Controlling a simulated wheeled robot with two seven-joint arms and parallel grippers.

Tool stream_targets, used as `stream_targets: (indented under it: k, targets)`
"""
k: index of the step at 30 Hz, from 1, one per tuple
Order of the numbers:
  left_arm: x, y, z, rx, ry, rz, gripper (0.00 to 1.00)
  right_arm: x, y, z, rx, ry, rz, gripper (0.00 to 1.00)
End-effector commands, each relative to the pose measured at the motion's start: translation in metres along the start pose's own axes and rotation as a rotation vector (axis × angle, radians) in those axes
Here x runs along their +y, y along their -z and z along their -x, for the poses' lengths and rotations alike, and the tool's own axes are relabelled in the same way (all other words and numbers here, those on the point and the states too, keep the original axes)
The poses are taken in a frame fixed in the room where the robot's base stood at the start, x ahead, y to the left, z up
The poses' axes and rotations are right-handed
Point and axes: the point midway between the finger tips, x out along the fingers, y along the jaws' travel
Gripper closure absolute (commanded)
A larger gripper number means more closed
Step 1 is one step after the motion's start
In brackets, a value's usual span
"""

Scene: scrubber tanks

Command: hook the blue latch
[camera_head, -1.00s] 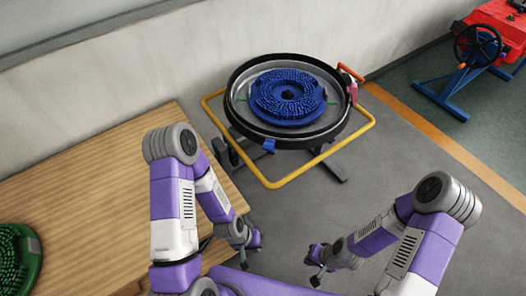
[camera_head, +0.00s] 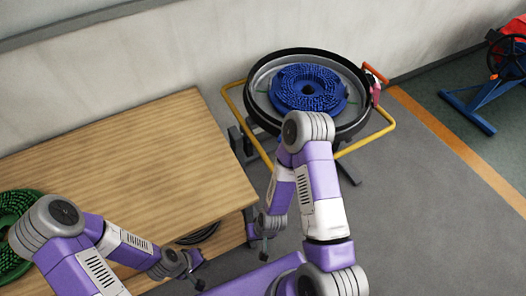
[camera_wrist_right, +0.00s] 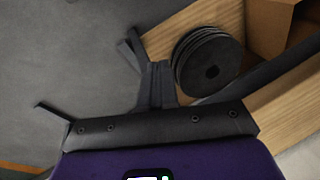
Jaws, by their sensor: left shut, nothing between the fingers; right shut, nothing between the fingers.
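The round scrubber tank (camera_head: 262,82) stands on its frame at the back, with a black rim and a blue bristled brush (camera_head: 308,88) inside. The blue latch, on the tank's near side, is hidden now behind my right arm. My left gripper (camera_head: 194,272) is shut and empty, low by the wooden table's near edge. My right gripper (camera_head: 264,250) is shut and empty, low to the right of the table and well short of the tank. It also shows in the right wrist view (camera_wrist_right: 133,48), over grey floor.
A wooden table (camera_head: 120,150) is on the left, with a green brush (camera_head: 15,205). A yellow bar (camera_head: 232,100) rings the tank. Dark discs (camera_wrist_right: 208,62) lie on a wooden surface in the right wrist view. Grey floor is free at right (camera_head: 420,220).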

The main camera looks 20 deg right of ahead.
Motion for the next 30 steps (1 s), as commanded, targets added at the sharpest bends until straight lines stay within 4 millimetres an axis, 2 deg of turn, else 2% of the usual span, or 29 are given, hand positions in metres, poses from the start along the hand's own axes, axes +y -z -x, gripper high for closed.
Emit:
stream_targets:
  k: [1,3,6,8,11,14,18,21,26,30]
  targets:
    - [-0.005,0.001,-0.015,0.000,0.000,-0.001,1.00,0.007,0.007,-0.025,0.052,-0.056,0.033,1.00]
    - [-0.011,0.001,-0.030,-0.001,0.000,-0.001,1.00,0.021,0.023,-0.050,0.155,-0.175,0.092,1.00]
    - [-0.019,0.002,-0.053,-0.001,0.000,-0.001,1.00,0.048,0.049,-0.074,0.321,-0.409,0.222,1.00]
    - [-0.024,0.003,-0.066,-0.001,0.000,0.000,1.00,0.064,0.064,-0.078,0.420,-0.576,0.313,1.00]
    - [-0.032,0.004,-0.086,-0.001,0.000,0.000,1.00,0.081,0.087,-0.069,0.578,-0.883,0.480,1.00]
    - [-0.039,0.004,-0.105,0.000,0.000,0.000,1.00,0.083,0.099,-0.044,0.715,-1.211,0.636,1.00]
    - [-0.047,0.005,-0.126,0.000,0.000,0.000,1.00,0.064,0.097,-0.004,0.854,-1.635,0.781,1.00]
    - [-0.051,0.006,-0.135,0.000,0.000,0.000,1.00,0.047,0.087,0.016,0.909,-1.864,0.823,1.00]
    - [-0.052,0.006,-0.140,0.000,0.000,0.000,1.00,0.030,0.075,0.034,0.942,-2.056,0.836,1.00]
    - [-0.052,0.006,-0.140,0.000,0.000,0.000,1.00,0.031,0.081,0.044,0.943,-2.089,0.833,1.00]
